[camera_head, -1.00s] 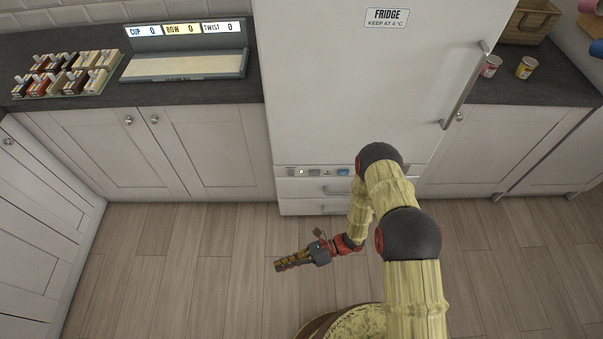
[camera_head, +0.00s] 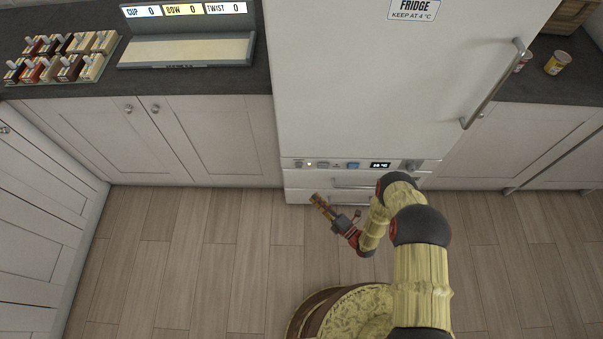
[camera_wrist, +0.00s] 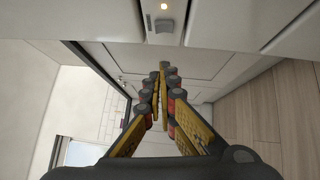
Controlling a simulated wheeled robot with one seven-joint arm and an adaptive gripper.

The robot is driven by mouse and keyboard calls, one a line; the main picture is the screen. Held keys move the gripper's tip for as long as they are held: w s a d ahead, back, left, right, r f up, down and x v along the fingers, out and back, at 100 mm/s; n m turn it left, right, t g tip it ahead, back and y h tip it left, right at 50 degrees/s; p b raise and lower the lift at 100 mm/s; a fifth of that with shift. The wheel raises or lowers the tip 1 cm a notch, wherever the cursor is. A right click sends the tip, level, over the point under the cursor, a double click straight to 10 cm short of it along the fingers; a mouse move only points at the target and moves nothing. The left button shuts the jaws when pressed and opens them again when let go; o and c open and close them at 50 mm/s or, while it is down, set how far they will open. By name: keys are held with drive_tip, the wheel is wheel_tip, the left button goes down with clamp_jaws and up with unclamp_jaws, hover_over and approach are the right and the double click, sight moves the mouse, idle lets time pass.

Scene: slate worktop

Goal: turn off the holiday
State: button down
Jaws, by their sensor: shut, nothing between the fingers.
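The fridge (camera_head: 400,70) has a control strip (camera_head: 365,172) low on its front, above drawers. On the strip are a small lit lamp (camera_head: 309,163), small grey switches (camera_head: 323,164), a blue button (camera_head: 352,166), a dark display (camera_head: 380,165) and a knob (camera_head: 410,166). Their labels are too small to read, so I cannot tell which control is the holiday one. In the wrist view a glowing lamp (camera_wrist: 164,6) sits by a grey rocker switch (camera_wrist: 164,26). My gripper (camera_head: 315,197) is shut and empty, below and apart from the strip. Its fingertips (camera_wrist: 163,70) show in the wrist view.
The fridge handle (camera_head: 495,85) sticks out at right. Worktop (camera_head: 90,95) and cabinets flank the fridge. A rack of small cartons (camera_head: 70,60), a counter display (camera_head: 185,50) and a can (camera_head: 557,63) stand on the worktops. The wooden floor (camera_head: 200,250) is clear.

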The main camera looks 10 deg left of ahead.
sight(299, 165)
drive_tip(key=w+d+b+x, duration=0.1)
drive_tip(key=w+b+x, duration=0.1)
drive_tip(key=x, duration=1)
drive_tip(key=shift+w+r+b, duration=0.2)
drive_tip(key=shift+w+b, duration=0.2)
drive_tip(key=shift+b, duration=0.15)
